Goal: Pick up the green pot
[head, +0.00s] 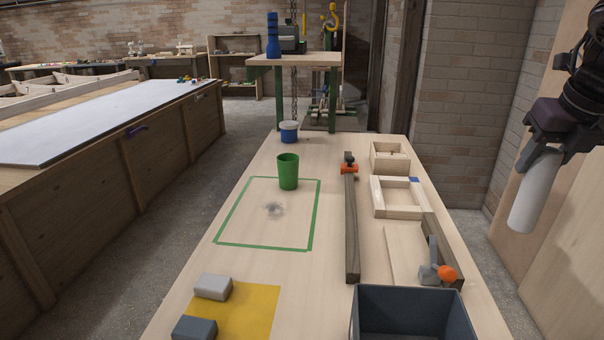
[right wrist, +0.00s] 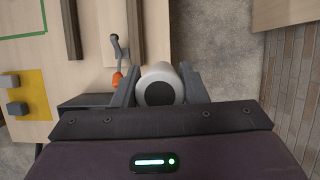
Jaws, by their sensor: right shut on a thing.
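The green pot (head: 288,173) stands upright on the wooden table, at the far edge of a green tape rectangle (head: 309,240). Nothing is touching it. My right gripper (head: 545,145) is off to the right, beyond the table's right edge, well away from the pot. It is shut on a white cylinder (head: 535,195) that hangs below it, slightly tilted. In the right wrist view the cylinder (right wrist: 158,86) sits between the two fingers, its dark round end showing. My left gripper is not in view.
A blue-and-white tub (head: 289,132) stands behind the pot. To the right lie a dark beam (head: 352,225), wooden frames (head: 399,198) and an orange-tipped tool (head: 440,272). A dark bin (head: 412,318) and grey blocks on a yellow mat (head: 262,300) are nearer. The taped area is mostly bare.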

